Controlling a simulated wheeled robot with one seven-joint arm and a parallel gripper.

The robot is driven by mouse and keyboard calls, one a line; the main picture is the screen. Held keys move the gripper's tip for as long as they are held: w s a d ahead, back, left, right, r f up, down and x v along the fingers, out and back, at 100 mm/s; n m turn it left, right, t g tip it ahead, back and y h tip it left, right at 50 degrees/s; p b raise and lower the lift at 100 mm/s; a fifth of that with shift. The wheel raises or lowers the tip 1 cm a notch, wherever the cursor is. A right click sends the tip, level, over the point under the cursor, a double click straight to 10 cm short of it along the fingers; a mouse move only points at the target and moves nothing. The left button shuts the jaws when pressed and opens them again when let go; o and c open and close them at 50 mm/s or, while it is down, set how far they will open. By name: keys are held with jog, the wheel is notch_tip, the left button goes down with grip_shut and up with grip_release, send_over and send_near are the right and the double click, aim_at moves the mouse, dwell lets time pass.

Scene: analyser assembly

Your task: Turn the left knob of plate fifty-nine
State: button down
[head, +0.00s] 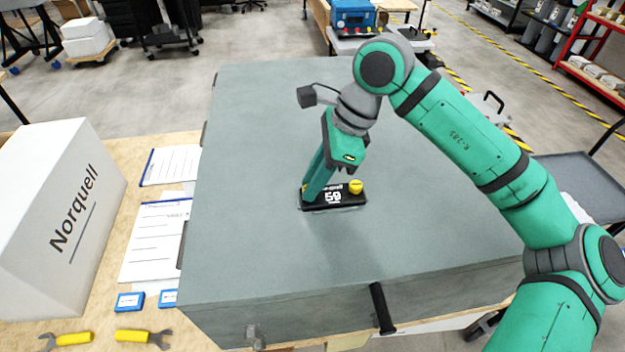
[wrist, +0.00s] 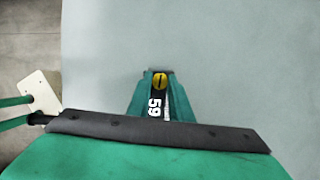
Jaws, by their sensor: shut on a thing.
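Plate fifty-nine (head: 335,198) is a small black plate with a white 59, lying on top of the large grey-green case. Its right yellow knob (head: 355,186) stands free in the head view. My gripper (head: 307,195) is tilted down at the plate's left end and hides the left knob there. In the wrist view, the left knob (wrist: 160,80) is yellow with a dark slot line, and it sits between the fingertips of my gripper (wrist: 160,76). The fingers are shut on it. The 59 reads sideways there, and the right knob is hidden.
The case top (head: 260,130) is broad and bare around the plate. A white Norquell box (head: 75,215), papers (head: 155,235), blue items (head: 130,301) and yellow-handled wrenches (head: 143,337) lie on the wooden table at the left. A dark handle (head: 381,308) is on the case front.

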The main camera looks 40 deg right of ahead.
jog(key=c, duration=1.6)
grip_release()
jog(key=shift+o, duration=0.2)
jog(key=v, duration=1)
jog(key=shift+r, duration=0.4)
